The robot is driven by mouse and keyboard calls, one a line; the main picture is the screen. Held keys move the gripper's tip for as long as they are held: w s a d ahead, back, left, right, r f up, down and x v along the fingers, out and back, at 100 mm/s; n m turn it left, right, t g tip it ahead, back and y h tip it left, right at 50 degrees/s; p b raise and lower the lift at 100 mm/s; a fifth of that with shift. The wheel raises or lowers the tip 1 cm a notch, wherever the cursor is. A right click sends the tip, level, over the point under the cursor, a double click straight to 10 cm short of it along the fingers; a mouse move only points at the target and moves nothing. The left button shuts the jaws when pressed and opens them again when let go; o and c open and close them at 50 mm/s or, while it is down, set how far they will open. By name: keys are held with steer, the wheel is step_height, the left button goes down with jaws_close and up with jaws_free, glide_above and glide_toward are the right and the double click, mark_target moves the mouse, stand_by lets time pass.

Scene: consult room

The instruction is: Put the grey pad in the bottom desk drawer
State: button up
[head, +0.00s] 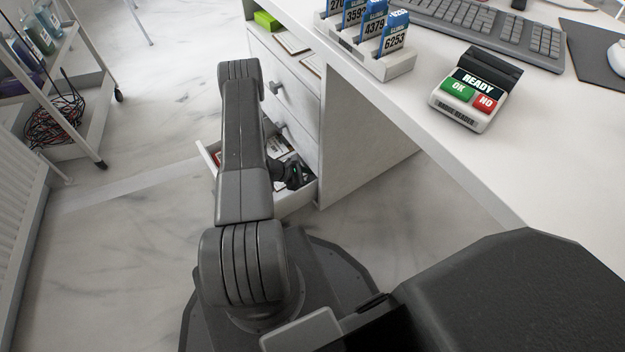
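The bottom desk drawer (299,196) is pulled open at the lower front of the white desk. It holds some flat items, including something red at its left side and pale papers or cards, mostly hidden behind my arm. My gripper (292,174) is small and dark in this view, inside or just over the open drawer near its right side. I cannot tell whether its fingers are open or hold anything. No grey pad can be made out for sure in the drawer. A dark grey flat mat (592,52) lies on the desktop at the far right.
Two drawer fronts with knobs (280,90) are above the open drawer. A green block (267,20) lies at the top left of the desk unit. A card rack (385,65), badge reader (476,88) and keyboard (480,27) stand on the desktop. A trolley (85,130) stands left.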

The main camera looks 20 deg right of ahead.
steer(key=shift+d+f, duration=0.2)
steer(key=shift+f, duration=0.05)
steer(key=o, duration=0.7)
steer(key=shift+f, duration=0.1)
steer(key=shift+o, duration=0.2)
steer(key=shift+r, duration=0.25)
steer(key=p+v, duration=0.3)
steer(key=v, duration=0.9)
